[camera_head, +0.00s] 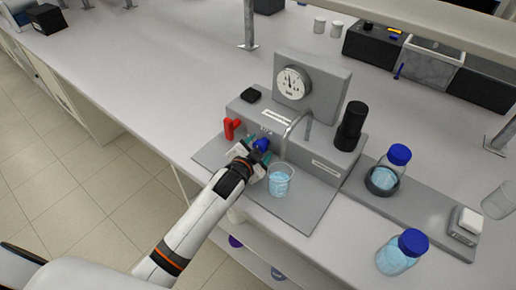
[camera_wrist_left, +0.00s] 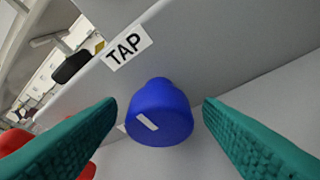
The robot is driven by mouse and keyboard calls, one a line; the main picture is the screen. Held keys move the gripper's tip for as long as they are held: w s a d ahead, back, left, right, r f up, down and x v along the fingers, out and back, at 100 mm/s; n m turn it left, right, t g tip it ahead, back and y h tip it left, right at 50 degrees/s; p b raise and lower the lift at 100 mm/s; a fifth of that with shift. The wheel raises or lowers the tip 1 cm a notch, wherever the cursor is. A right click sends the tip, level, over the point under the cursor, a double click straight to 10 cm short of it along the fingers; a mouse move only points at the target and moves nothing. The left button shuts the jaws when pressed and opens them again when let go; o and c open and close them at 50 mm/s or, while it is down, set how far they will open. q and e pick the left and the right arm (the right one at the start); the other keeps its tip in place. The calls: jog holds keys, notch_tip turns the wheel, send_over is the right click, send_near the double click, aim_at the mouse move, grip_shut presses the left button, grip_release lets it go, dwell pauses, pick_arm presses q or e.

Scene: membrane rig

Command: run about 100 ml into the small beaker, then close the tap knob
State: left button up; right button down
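The blue tap knob (camera_head: 262,145) is on the front of the grey rig, under a TAP label. It also shows large in the left wrist view (camera_wrist_left: 158,112), with a white mark on its face. My left gripper (camera_head: 254,151) is at the knob; its green fingers stand on either side of it with gaps, open and not gripping. The small beaker (camera_head: 280,181) stands on the grey mat under the curved metal spout (camera_head: 296,124) and holds light blue liquid. I cannot read its level. My right gripper is not in view.
A red lever (camera_head: 231,128) is left of the knob, close to my left gripper. A pressure gauge (camera_head: 292,82) and a black cylinder (camera_head: 351,126) are on the rig. Blue-capped bottles (camera_head: 399,257) stand to the right.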

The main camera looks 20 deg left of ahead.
pick_arm(q)
jog(key=shift+s, duration=0.1)
jog(key=b+v, duration=0.1)
jog(key=v, duration=1)
jog(key=shift+s+r, duration=0.15)
jog(key=shift+s, duration=0.2)
